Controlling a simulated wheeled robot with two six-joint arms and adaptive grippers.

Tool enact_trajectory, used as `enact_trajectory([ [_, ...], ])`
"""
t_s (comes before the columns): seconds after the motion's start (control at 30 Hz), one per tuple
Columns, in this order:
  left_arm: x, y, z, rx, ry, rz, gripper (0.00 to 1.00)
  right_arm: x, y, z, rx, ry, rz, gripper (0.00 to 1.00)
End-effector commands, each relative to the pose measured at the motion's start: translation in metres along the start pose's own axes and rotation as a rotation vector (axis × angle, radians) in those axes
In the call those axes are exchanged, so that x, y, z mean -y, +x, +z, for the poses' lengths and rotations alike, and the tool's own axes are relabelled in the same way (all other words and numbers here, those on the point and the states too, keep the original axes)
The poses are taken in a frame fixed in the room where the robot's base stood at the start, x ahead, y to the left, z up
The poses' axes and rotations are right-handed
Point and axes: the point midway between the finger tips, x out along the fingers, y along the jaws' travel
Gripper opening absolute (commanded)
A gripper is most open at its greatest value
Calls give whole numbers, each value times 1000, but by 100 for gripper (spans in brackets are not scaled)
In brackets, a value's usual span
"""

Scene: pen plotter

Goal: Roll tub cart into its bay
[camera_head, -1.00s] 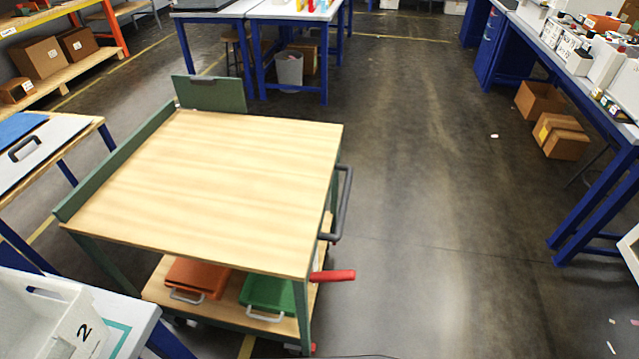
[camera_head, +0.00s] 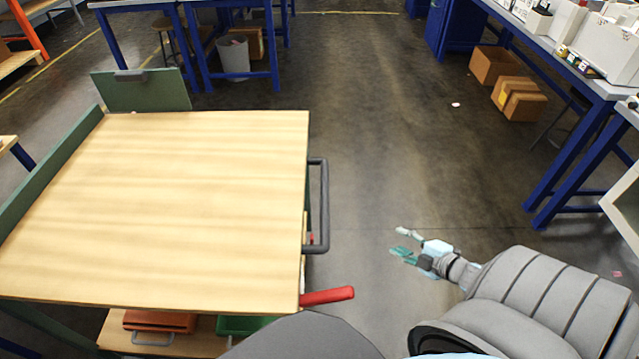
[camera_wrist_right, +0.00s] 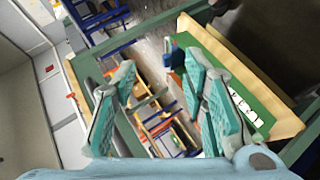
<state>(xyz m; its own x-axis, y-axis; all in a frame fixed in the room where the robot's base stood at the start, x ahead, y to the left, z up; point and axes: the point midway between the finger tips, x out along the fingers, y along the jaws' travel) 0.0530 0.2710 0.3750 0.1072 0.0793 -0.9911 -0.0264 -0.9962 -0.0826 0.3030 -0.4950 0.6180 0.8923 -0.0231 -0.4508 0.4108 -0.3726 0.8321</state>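The tub cart (camera_head: 170,205) has a pale wooden top, green frame and a raised green panel (camera_head: 143,90) at its far end. A dark push handle (camera_head: 320,205) is on its right side, and a red lever (camera_head: 327,296) sticks out below it. An orange tub (camera_head: 160,322) and a green tub (camera_head: 243,325) sit on the lower shelf, partly hidden. My right gripper (camera_head: 405,243) is open and empty, right of the handle and apart from it. Its teal fingers also show spread in the right wrist view (camera_wrist_right: 160,100). My left gripper is out of view. No bay is clearly identifiable.
A blue-legged bench (camera_head: 585,75) with cardboard boxes (camera_head: 518,104) beneath stands on the right. Blue tables (camera_head: 235,75) and a grey bin (camera_head: 233,54) stand behind the cart. Open floor (camera_head: 400,140) runs between the cart and the right bench.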

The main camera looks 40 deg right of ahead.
Motion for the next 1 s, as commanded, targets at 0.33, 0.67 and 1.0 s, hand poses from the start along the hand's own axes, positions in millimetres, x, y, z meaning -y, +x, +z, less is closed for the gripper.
enact_trajectory([
  [0.33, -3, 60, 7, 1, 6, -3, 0, -100, 12, -118, -578, -616, 210, 40],
  [0.67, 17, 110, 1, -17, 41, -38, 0, -103, 85, -166, -570, -607, 215, 40],
  [1.0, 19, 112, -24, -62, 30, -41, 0, -107, 113, -186, -565, -606, 207, 40],
])
